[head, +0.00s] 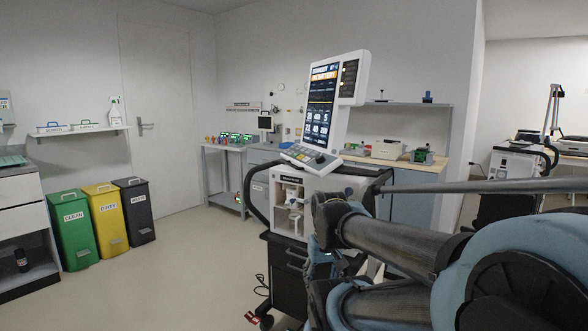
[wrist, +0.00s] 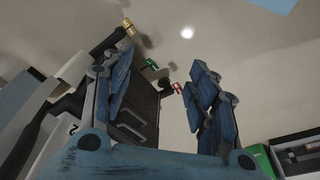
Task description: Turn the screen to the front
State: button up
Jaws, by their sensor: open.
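The ventilator's tall screen (head: 322,103) stands above its white body (head: 262,196) in the head view. The lit display faces toward the left and my camera, and its side panel is at the right edge. A sloped control panel with a knob (head: 309,158) sits below the screen. My arm reaches from the lower right to the front of the ventilator, below the screen. In the wrist view my gripper (wrist: 162,82) is open, its blue fingers spread and nothing between them. The screen cannot be made out in the wrist view.
The ventilator stands on a dark wheeled cart (head: 284,266), whose side also shows in the wrist view (wrist: 140,112). A black handle (head: 254,200) curves out at its left. Green (head: 73,228), yellow (head: 107,218) and dark (head: 136,211) bins stand left. The floor between is clear.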

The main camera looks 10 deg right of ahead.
jog(key=shift+s+r, duration=0.15)
jog(key=shift+s, duration=0.05)
jog(key=c, duration=0.4)
jog(key=shift+s+d+r, duration=0.1)
jog(key=shift+s+r, duration=0.05)
jog(key=shift+r, duration=0.2)
jog(key=shift+c, duration=0.8)
jog(key=w+d+r+n+h, duration=0.15)
jog(key=w+r+h, duration=0.25)
jog(key=w+r, duration=0.55)
jog(key=w+d+r+n+h, duration=0.1)
jog(key=w+r+n+h, duration=0.15)
jog(key=w+r, duration=0.7)
jog(key=w+a+r+n+t+h, duration=0.1)
jog(key=w+a+r+t+h, duration=0.2)
jog(key=w+a, duration=0.85)
jog(key=w+a+r+t+h, duration=0.2)
jog(key=w+a+t+h, duration=0.15)
jog(key=w+a, duration=0.8)
jog(key=x, duration=2)
jog(key=shift+d+r+g+h, duration=0.2)
jog(key=shift+r+g+h, duration=0.05)
jog(key=shift+g+h, duration=0.1)
